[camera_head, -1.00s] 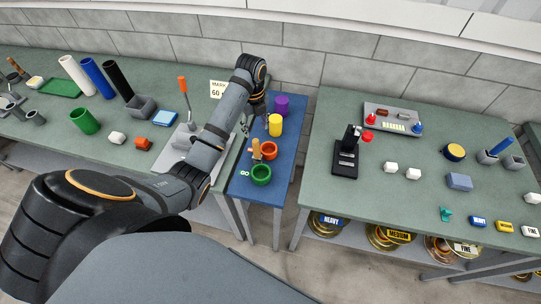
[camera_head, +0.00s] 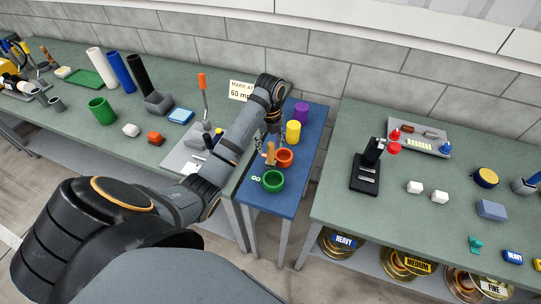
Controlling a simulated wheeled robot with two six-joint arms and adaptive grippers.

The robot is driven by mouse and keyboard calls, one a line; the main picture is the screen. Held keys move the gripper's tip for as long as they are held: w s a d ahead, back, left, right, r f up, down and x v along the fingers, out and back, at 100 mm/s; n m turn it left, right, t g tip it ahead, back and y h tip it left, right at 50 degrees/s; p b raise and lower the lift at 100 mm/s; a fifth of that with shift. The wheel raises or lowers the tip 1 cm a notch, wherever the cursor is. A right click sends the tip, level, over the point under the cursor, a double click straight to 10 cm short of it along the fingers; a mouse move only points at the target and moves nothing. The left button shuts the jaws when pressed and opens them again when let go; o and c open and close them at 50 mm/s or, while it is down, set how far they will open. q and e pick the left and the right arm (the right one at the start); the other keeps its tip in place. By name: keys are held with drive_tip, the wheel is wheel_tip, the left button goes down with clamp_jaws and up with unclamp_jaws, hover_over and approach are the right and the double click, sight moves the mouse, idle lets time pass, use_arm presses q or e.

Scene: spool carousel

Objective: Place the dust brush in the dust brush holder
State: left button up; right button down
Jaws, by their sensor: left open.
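A short tan wooden-handled piece (camera_head: 270,153), which looks like the dust brush, stands on the blue table beside the orange cup (camera_head: 285,158). Its lower end is too small to make out. My left gripper (camera_head: 268,138) hangs just above and behind it, open, partly hidden by my own forearm. I cannot tell whether its fingers touch the handle. Another brown-handled item (camera_head: 48,57) stands at the far left of the green bench. I cannot tell which thing is the dust brush holder. My right gripper is out of view.
The narrow blue table (camera_head: 285,203) also carries green (camera_head: 273,181), yellow (camera_head: 293,132) and purple (camera_head: 301,112) cups. A bench with a black stand (camera_head: 366,172) is to the right. Tubes and a green cup (camera_head: 102,110) stand on the left bench (camera_head: 75,119).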

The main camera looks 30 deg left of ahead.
sight(271, 151)
use_arm(q)
drive_tip(key=f+p, duration=0.1)
drive_tip(key=f, duration=0.2)
drive_tip(key=shift+d, duration=0.2)
drive_tip(key=shift+w+f, duration=0.1)
drive_tip(key=shift+f, duration=0.25)
drive_tip(key=c, duration=0.5)
clamp_jaws()
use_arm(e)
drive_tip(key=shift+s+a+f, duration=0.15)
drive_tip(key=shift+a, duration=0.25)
use_arm(q)
drive_tip(key=shift+r, duration=0.1)
